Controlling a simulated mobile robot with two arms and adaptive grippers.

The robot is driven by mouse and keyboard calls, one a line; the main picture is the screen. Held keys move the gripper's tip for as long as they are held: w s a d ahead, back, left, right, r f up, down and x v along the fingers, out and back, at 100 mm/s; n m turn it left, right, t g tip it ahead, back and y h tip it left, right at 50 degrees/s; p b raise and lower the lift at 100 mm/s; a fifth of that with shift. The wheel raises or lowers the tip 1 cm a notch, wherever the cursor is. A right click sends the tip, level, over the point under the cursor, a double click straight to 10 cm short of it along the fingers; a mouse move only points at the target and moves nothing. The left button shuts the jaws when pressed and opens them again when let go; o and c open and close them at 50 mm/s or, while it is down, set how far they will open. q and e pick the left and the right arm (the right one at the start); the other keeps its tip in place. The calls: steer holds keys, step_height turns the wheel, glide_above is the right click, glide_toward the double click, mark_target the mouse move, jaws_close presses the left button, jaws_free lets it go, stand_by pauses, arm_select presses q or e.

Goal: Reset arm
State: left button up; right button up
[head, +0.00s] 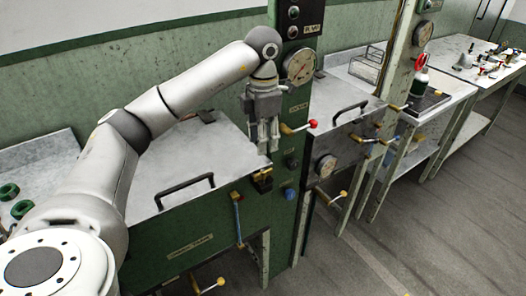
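My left arm comes in from the lower left and reaches up across the green basin cabinet. My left gripper (264,142) hangs down in front of the green post (291,215). It is beside a lever with a red knob (313,124), with a visible gap between them. The gripper's fingers point down, and I see nothing held between them. The fingers look small and close together, so their opening is hard to judge. My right gripper is not in view.
A round gauge (299,67) is on the post behind the gripper. Below are a metal lid with a black handle (185,191) and a blue lever (238,218). Floor at lower right is clear.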

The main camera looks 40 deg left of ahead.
arm_select(q)
steer(key=shift+r, duration=0.45)
